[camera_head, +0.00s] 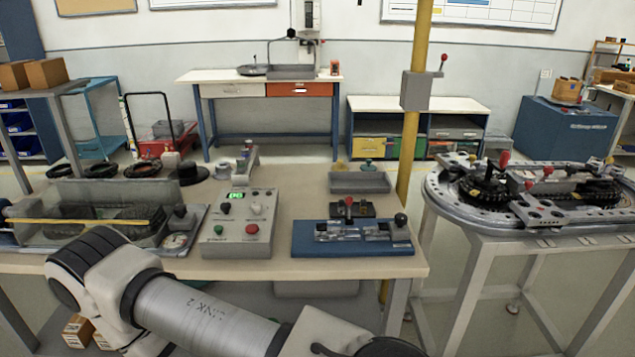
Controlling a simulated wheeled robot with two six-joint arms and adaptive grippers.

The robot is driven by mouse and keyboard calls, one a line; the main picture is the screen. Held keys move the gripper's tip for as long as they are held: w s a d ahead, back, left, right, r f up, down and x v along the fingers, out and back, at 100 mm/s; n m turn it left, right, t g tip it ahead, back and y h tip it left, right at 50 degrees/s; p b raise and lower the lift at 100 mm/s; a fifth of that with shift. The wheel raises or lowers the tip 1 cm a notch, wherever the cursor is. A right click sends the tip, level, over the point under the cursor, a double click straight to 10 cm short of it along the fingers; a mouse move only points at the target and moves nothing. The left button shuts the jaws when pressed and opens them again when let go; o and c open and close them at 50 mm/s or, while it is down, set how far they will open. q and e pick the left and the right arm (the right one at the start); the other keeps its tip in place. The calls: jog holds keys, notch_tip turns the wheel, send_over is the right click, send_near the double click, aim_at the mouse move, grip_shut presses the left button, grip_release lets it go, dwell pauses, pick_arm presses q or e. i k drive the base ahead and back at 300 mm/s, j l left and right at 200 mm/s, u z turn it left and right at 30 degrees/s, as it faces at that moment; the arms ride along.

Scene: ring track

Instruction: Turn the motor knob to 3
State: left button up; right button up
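A grey control box (238,226) stands on the near workbench, left of the picture's middle. Its top has a small green-lit display (236,195). A green button (218,229) and a red button (252,228) sit nearer the front edge. The labels and pointer positions are too small to read, so I cannot tell which knob is the motor knob. My arm link crosses the lower left in front of the bench. Neither gripper shows in the view.
A clear-walled bin (92,200) and a dial gauge (178,240) stand left of the box. A yellow post (415,100) rises behind the bench. The ring track (540,195) is at the right. Bare bench lies between box and fixture.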

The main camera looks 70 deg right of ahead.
aim_at(256, 206)
jog(key=z, duration=1.8)
